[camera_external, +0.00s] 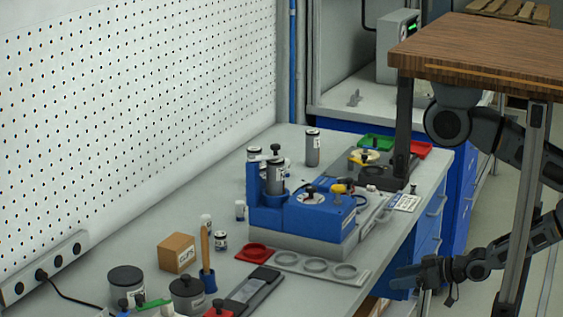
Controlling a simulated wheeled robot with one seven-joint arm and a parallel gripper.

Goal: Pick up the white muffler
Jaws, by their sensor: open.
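I cannot make out the white muffler for certain. My gripper (396,278) is at the lower right, in front of the bench's front edge and blue drawers. It points left, is open, and no object shows in it. The finger gap is too small and dark to see well.
A cardboard box (177,253), dark round tins (126,284) and a grey tray with round recesses (316,266) crowd the near bench. Green (377,142) and red (418,150) trays lie farther back. A wooden tabletop (485,50) on dark posts stands over the right side, near my arm.

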